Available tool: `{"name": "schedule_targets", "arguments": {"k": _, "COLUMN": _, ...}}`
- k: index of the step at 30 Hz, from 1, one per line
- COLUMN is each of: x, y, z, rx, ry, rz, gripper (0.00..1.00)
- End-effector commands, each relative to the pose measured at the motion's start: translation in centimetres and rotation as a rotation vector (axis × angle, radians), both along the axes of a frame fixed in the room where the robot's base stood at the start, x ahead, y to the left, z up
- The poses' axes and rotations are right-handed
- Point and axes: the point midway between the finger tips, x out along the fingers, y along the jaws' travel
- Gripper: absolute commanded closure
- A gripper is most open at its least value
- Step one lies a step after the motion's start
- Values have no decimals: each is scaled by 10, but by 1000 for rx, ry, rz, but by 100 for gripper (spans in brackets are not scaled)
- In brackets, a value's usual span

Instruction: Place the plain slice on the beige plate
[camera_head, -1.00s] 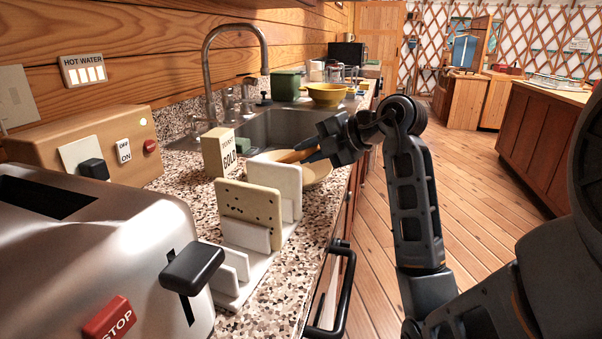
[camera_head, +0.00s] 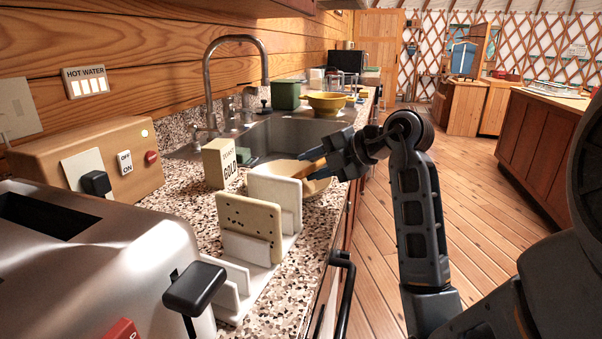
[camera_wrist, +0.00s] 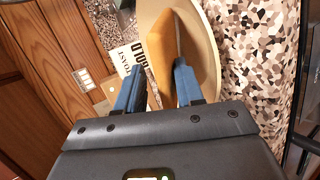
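The plain slice (camera_wrist: 161,58) is orange-brown and is over the beige plate, between my fingers in the wrist view; in the head view it is a small orange patch (camera_head: 311,155). The beige plate (camera_wrist: 207,55) is round and pale and lies on the speckled counter by the sink; it also shows in the head view (camera_head: 318,187), partly hidden by the rack. My gripper (camera_wrist: 158,72) has two blue fingers spread apart around the slice. A wedge of space shows beside the left finger, while the right finger overlaps the slice. Whether the slice rests fully on the plate is hidden.
A white rack (camera_head: 236,275) holds a seeded slice (camera_head: 249,222). A box marked GOLD (camera_head: 219,163) stands close behind it. The toaster (camera_head: 110,265) is at the near left. The sink (camera_head: 292,135) and yellow bowl (camera_head: 327,104) are beyond. The floor to the right is clear.

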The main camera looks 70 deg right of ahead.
Motion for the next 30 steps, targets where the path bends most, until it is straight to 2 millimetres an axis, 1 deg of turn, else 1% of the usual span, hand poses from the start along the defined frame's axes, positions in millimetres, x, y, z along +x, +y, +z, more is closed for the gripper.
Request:
{"name": "schedule_targets", "arguments": {"k": 1, "x": -5, "y": 1, "z": 8, "rx": 0, "ry": 0, "rz": -1, "gripper": 63}}
{"name": "schedule_targets", "arguments": {"k": 16, "x": -50, "y": 11, "z": 32, "rx": 1, "ry": 0, "rz": 0, "gripper": 63}}
{"name": "schedule_targets", "arguments": {"k": 20, "x": -55, "y": 12, "z": 33, "rx": 0, "ry": 0, "rz": 0, "gripper": 63}}
{"name": "schedule_targets", "arguments": {"k": 27, "x": -56, "y": 13, "z": 31, "rx": 0, "ry": 0, "rz": 1, "gripper": 63}}
{"name": "schedule_targets", "arguments": {"k": 30, "x": -56, "y": 13, "z": 36, "rx": 0, "ry": 0, "rz": 1, "gripper": 63}}
